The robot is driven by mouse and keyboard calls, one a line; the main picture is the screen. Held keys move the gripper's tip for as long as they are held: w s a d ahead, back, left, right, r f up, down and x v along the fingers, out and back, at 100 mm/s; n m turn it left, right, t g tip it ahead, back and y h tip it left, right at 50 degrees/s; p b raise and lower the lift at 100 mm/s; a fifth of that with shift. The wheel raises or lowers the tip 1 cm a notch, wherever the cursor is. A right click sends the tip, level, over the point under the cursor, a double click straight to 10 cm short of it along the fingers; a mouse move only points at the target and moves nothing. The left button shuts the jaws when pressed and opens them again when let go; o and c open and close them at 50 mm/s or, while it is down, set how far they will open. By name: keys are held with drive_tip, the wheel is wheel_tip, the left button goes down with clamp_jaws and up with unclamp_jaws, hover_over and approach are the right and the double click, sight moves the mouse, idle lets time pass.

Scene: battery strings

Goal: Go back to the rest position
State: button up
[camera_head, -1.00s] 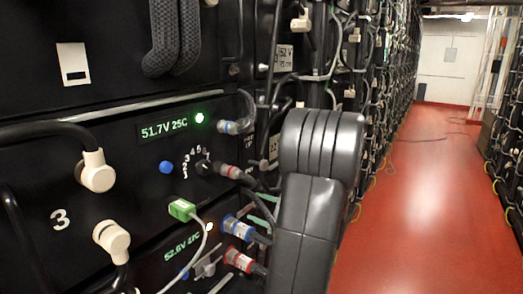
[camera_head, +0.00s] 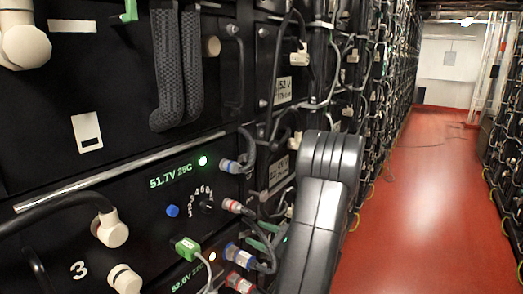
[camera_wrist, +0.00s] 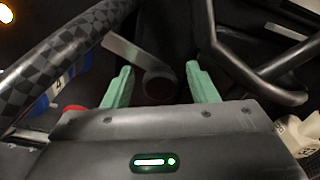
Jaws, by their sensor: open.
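My gripper (camera_wrist: 160,88) shows in the wrist view with its two green fingers apart and nothing between them. Dark cables and a dark panel surface lie close beyond the fingers.
Braided cables (camera_head: 178,70) and white connectors (camera_head: 112,230) stick out from the rack on the left. In the wrist view a thick braided cable (camera_wrist: 60,60) and a dark looped cable (camera_wrist: 235,60) flank the fingers.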

drive_tip(key=shift+m, duration=0.4)
